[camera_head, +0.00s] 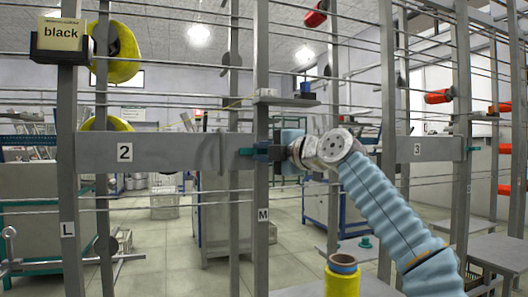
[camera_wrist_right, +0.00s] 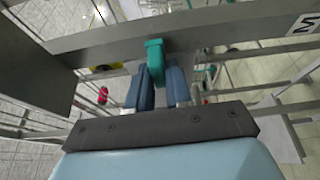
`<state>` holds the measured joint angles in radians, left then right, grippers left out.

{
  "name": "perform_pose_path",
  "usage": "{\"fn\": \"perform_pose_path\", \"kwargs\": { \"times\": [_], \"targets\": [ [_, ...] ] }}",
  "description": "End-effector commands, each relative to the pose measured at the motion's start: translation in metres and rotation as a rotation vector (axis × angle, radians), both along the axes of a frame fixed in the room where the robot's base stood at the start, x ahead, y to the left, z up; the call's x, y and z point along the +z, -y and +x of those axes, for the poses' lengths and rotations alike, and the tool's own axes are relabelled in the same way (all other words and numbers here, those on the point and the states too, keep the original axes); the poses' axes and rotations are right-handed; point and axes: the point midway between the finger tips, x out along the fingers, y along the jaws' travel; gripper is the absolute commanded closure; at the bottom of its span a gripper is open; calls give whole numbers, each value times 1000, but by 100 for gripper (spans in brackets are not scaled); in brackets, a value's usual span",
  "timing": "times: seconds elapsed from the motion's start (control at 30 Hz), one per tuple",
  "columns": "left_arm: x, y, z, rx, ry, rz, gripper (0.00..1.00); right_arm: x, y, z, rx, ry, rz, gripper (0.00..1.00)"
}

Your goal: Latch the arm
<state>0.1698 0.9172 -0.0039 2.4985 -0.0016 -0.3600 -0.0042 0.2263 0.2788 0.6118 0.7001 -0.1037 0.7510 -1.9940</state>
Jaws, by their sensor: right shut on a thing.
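The grey horizontal arm numbered 2 (camera_head: 180,152) spans from the L post to the M post (camera_head: 263,235) and looks level. A teal latch (camera_head: 247,152) sits at its right end by the M post. It also shows in the right wrist view (camera_wrist_right: 154,52), against the grey bar (camera_wrist_right: 215,27). My right gripper (camera_head: 277,153) reaches the M post from the right. In the wrist view its blue fingers (camera_wrist_right: 162,84) are shut on the teal latch, whose lower end is between them. My left gripper is not in view.
A sign reading black (camera_head: 61,38) and yellow bobbins (camera_head: 120,55) are at the upper left. A yellow spool (camera_head: 342,277) stands on a grey shelf at the bottom. Arm 3 (camera_head: 430,148) and red bobbins (camera_head: 438,97) are to the right. Thin horizontal rods cross the frame.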

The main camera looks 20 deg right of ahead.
Motion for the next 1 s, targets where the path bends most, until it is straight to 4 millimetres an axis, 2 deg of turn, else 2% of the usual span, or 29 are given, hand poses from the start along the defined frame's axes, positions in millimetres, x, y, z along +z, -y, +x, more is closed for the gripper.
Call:
{"fn": "perform_pose_path", "kwargs": {
  "times": [0.17,0.2,0.3,0.67,0.77,1.0],
  "targets": [
    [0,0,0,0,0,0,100,-2,-1,1,4,-5,-1,100],
    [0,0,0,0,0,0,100,-2,-2,1,4,-5,-1,76],
    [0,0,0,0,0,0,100,-2,-1,0,3,-4,0,61],
    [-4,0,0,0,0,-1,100,-2,2,-5,0,-1,0,60],
    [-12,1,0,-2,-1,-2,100,-4,6,-17,-1,0,1,60],
    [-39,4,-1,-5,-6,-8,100,-6,26,-73,-3,0,-1,60]
  ]
}}
